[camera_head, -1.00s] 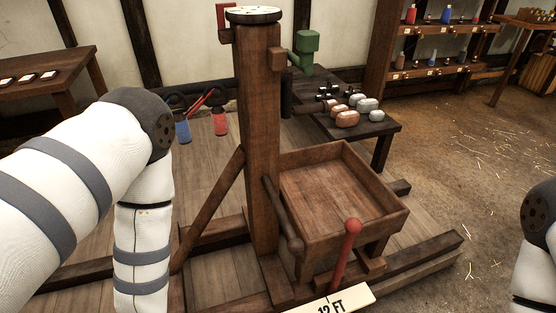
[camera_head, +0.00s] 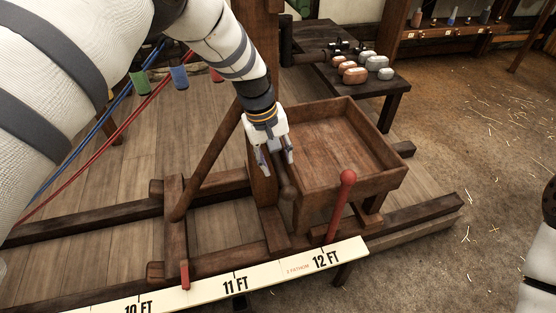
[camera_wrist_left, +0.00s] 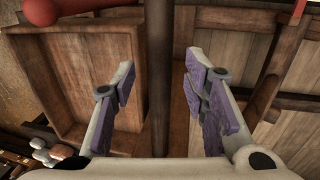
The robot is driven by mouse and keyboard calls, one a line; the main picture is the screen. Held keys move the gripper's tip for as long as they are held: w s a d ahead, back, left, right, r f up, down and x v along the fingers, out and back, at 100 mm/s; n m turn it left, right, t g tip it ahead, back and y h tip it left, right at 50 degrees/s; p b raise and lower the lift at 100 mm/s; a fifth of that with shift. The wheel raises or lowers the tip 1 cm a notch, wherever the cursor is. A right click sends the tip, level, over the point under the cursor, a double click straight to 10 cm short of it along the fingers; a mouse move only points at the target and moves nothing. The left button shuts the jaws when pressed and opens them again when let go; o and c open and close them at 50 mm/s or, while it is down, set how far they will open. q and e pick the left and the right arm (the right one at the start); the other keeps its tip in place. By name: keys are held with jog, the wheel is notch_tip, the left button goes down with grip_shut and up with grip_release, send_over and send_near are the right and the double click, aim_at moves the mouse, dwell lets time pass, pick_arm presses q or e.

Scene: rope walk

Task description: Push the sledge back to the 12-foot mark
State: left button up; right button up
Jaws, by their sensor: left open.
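The wooden sledge (camera_head: 176,225) sits on dark rails, with a thick post (camera_head: 262,180) and a shallow open box (camera_head: 345,140). A red pointer (camera_head: 185,275) on its near left end lies between the 10 FT and 11 FT marks of the pale scale (camera_head: 285,268). The 12-foot mark (camera_head: 326,260) is farther right, near a red-knobbed lever (camera_head: 346,185). My left gripper (camera_head: 276,158) is open, pointing down between post and box, above a dark wooden handle (camera_head: 287,191). In the left wrist view a dark bar (camera_wrist_left: 159,70) runs between its parted fingers. My right gripper is out of frame.
A low table (camera_head: 392,88) with several rounded weights (camera_head: 356,75) stands behind the box. Red (camera_head: 125,125) and blue (camera_head: 95,130) ropes stretch at the left. Straw-strewn floor at the right is open.

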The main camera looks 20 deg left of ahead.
pick_arm(q)
jog(key=shift+d+f, duration=0.1)
jog(key=shift+f, duration=0.5)
grip_shut()
jog(key=shift+w+d, duration=0.1)
